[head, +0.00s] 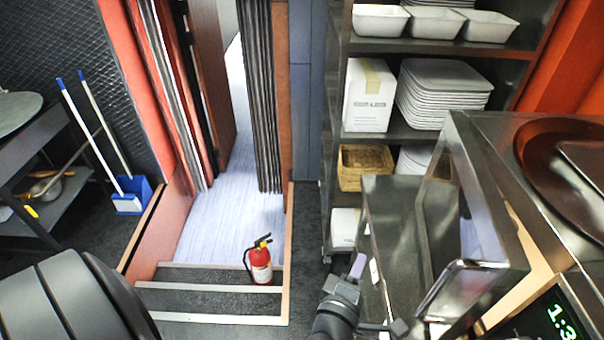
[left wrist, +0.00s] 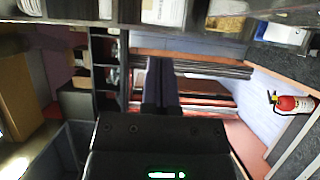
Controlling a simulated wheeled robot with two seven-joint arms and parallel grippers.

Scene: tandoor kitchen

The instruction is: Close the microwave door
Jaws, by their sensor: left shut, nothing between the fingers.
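The microwave door (head: 495,200) shows in the head view as a silver-framed panel at the right. It stands open, swung out from the microwave, whose lit clock (head: 562,322) is at the lower right corner. My left gripper (head: 357,264) is at the lower middle, left of the door. It is shut and empty, and I see no contact with the door. In the left wrist view my left gripper (left wrist: 161,72) points towards the doorway, and I cannot make out the door there. My right gripper is not in view.
A rack holds stacked trays (head: 440,95), a white box (head: 369,95) and a basket (head: 364,167). A red fire extinguisher (head: 260,262) stands on the steps (head: 210,298); it also shows in the left wrist view (left wrist: 293,103).

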